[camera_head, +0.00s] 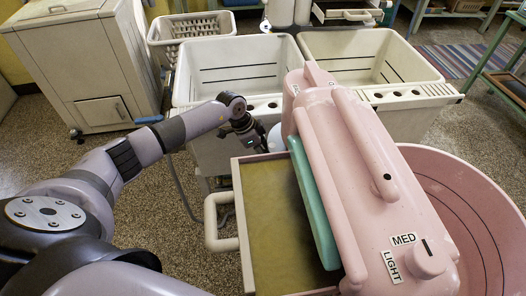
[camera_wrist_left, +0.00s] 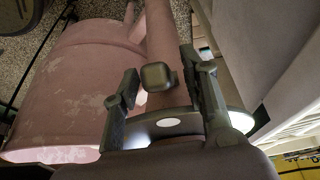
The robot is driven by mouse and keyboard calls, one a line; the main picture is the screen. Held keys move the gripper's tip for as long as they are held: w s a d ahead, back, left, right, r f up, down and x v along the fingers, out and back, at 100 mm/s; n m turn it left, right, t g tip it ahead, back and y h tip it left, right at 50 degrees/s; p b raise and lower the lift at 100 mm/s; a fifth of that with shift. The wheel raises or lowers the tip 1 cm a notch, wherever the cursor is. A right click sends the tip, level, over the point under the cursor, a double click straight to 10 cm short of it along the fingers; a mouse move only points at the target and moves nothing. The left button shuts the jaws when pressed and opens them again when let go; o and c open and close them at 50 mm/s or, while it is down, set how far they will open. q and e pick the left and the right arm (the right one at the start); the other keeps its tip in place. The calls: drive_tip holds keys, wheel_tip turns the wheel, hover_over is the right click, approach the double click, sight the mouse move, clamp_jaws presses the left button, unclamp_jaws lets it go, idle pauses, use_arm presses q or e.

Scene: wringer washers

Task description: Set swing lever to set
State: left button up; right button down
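The pink wringer head (camera_head: 345,150) stands over a pink tub (camera_head: 470,200), with MED and LIGHT labels near its front knob. My left gripper (camera_head: 258,143) is beyond the wringer's far left side, low beside its post. In the left wrist view, a dark rounded-square knob (camera_wrist_left: 157,77) stands in front of a pink post (camera_wrist_left: 165,45); it looks like the end of the swing lever. My left gripper (camera_wrist_left: 160,62) is open, one finger on each side of the knob, with gaps showing. The lever is hidden in the head view. My right gripper is in neither view.
Two cream rinse sinks (camera_head: 240,65) stand behind the wringer. A tan drain board (camera_head: 275,215) with a cream handle (camera_head: 215,225) sits at its left. A cream cabinet (camera_head: 85,65) and white basket (camera_head: 190,30) are at the back left. Speckled floor is clear between.

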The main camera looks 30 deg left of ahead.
use_arm(q)
clamp_jaws()
idle(0.6)
idle(0.3)
